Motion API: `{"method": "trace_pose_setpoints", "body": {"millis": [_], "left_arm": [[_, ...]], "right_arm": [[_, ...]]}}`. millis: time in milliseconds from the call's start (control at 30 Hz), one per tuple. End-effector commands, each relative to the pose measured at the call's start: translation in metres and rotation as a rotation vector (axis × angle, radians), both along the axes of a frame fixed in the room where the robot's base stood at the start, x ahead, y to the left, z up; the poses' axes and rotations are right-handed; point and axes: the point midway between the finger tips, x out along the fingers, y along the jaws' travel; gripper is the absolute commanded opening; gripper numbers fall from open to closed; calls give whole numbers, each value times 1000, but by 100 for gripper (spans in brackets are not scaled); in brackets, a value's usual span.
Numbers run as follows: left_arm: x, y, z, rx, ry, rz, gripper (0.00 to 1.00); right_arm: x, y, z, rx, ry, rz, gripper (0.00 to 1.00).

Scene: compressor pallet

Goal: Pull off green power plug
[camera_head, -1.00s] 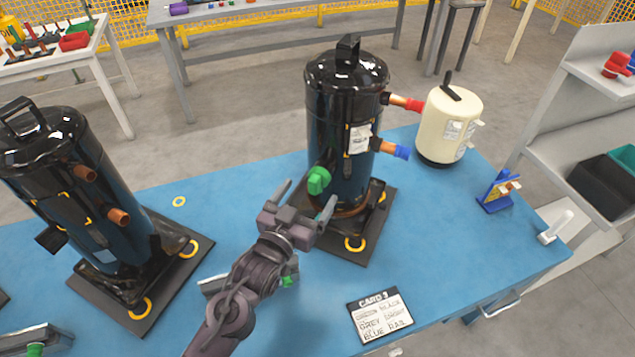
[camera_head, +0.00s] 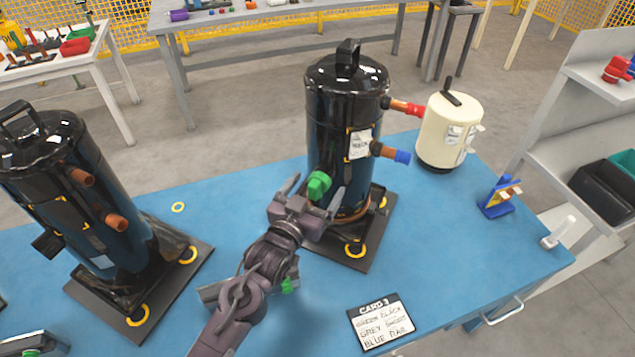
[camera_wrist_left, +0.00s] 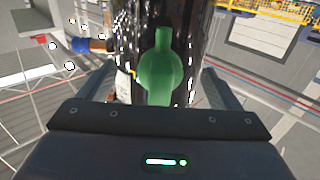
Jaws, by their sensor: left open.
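The green power plug (camera_head: 318,185) sits on the lower front side of the middle black compressor (camera_head: 345,120). My left gripper (camera_head: 315,194) is open, with one finger on each side of the plug in the head view. In the left wrist view the green plug (camera_wrist_left: 160,68) stands upright between the open fingers (camera_wrist_left: 160,90), with the black compressor behind it. I cannot tell whether the fingers touch it. My right gripper is not in view.
A second black compressor (camera_head: 55,190) stands at the left on its base plate. A cream tank (camera_head: 449,130), a blue holder (camera_head: 498,197) and a written card (camera_head: 380,322) are on the blue table (camera_head: 470,260). The front right of the table is mostly clear.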

Motion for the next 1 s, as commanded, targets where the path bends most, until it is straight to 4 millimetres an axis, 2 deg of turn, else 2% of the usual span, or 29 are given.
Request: {"method": "trace_pose_setpoints", "body": {"millis": [1000], "left_arm": [[0,0,0,0,0,0,86]], "right_arm": [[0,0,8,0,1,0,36]]}}
